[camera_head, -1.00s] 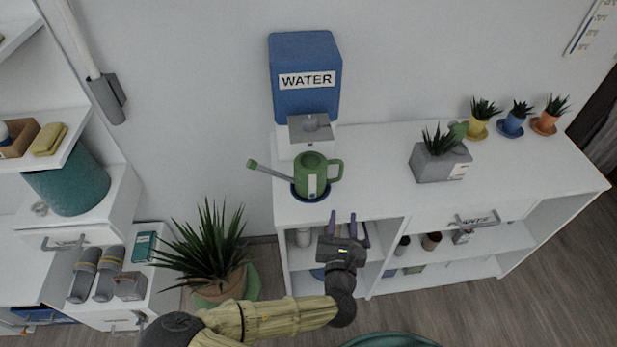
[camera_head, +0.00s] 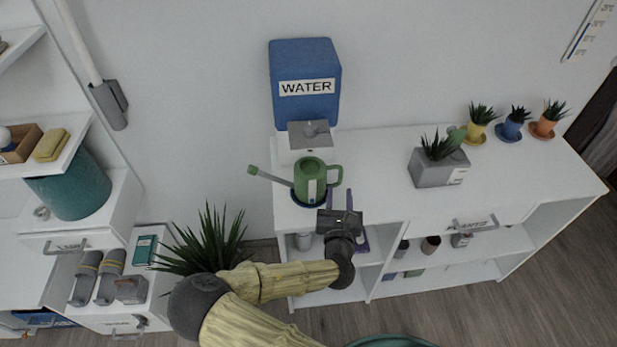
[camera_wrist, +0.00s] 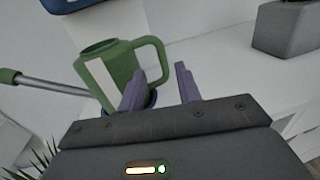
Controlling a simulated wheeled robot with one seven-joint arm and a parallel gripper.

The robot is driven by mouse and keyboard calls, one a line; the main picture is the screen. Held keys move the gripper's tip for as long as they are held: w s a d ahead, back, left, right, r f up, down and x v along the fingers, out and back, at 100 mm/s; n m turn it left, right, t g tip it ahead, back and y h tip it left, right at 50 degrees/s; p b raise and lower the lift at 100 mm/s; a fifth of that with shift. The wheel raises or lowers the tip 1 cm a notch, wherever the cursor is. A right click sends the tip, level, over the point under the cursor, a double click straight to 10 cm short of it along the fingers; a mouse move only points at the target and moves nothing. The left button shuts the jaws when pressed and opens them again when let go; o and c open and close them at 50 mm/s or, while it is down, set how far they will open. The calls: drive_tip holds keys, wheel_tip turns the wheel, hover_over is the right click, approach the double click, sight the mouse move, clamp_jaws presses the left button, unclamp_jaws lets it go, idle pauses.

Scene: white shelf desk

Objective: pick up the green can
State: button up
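The green watering can (camera_head: 311,181) stands upright on a dark blue saucer (camera_head: 296,197) on the white shelf desk, below the water dispenser. Its long grey spout points left and its handle is on the right. My gripper (camera_head: 340,199) is at the desk's front edge, just right of and in front of the can. In the wrist view, the can (camera_wrist: 104,75) is ahead and left, with its handle close beyond the fingers. The two purple fingers (camera_wrist: 160,88) are apart with nothing between them. The left finger overlaps the can's lower right side in that view; I cannot tell whether they touch.
The blue water dispenser (camera_head: 305,80) is on the wall behind the can. A grey planter (camera_head: 436,170) and several small potted plants stand further right. The desk top between can and planter is clear. A large potted plant (camera_head: 212,240) stands left of the desk.

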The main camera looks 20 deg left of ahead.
sight(341, 174)
drive_tip(key=x, duration=0.3)
drive_tip(key=shift+w, duration=0.2)
drive_tip(key=shift+w+a+r, duration=0.1)
drive_tip(key=shift+w+r, duration=0.05)
drive_tip(key=shift+w, duration=0.15)
drive_tip(key=p+x, duration=0.1)
drive_tip(key=x, duration=0.3)
drive_tip(key=shift+w, duration=0.25)
drive_tip(key=shift+c, duration=0.4)
drive_tip(key=shift+r, duration=0.1)
clamp_jaws()
